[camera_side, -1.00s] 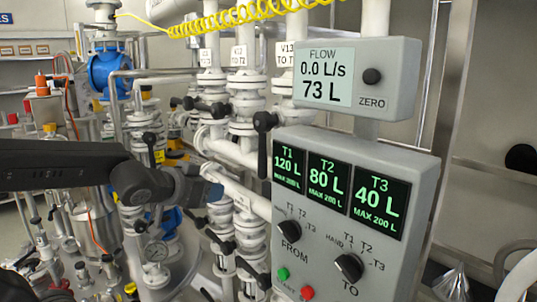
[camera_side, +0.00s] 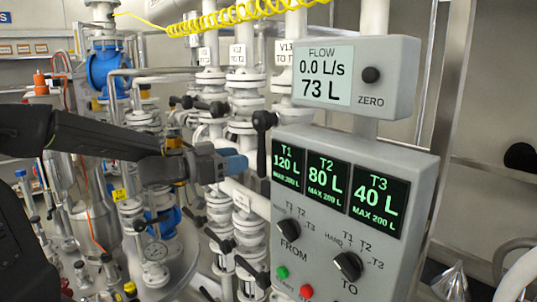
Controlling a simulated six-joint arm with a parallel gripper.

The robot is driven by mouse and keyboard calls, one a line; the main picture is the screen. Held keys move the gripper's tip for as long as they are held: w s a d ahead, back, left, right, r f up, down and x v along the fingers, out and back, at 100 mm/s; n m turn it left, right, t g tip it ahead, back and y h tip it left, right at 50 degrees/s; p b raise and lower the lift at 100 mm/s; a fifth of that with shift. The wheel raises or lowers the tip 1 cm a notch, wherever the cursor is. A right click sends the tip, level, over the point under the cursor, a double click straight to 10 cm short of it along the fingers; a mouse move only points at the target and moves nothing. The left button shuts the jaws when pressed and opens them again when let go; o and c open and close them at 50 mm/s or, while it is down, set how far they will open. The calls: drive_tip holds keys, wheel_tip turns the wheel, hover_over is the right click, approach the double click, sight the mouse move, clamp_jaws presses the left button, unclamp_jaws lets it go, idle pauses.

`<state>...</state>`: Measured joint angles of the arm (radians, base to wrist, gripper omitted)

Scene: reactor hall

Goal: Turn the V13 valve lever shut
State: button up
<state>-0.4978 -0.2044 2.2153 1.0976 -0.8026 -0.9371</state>
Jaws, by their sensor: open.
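The V13 valve sits on the white pipe under the V13 label (camera_side: 284,53), left of the flow display. Its black lever (camera_side: 263,127) hangs straight down, in line with the pipe.
The grey control panel (camera_side: 420,200) with T1, T2 and T3 displays stands close right of the lever. The flow display box (camera_side: 398,75) is above. Other black valve levers (camera_side: 210,107) sit to the left.

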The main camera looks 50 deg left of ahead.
sight(265, 144)
drive_tip(key=w+d, duration=0.1)
drive_tip(key=w, duration=0.8)
drive_tip(key=shift+d, duration=0.4)
drive_tip(key=shift+s, duration=0.1)
drive_tip(key=shift+c, duration=0.3)
clamp_jaws()
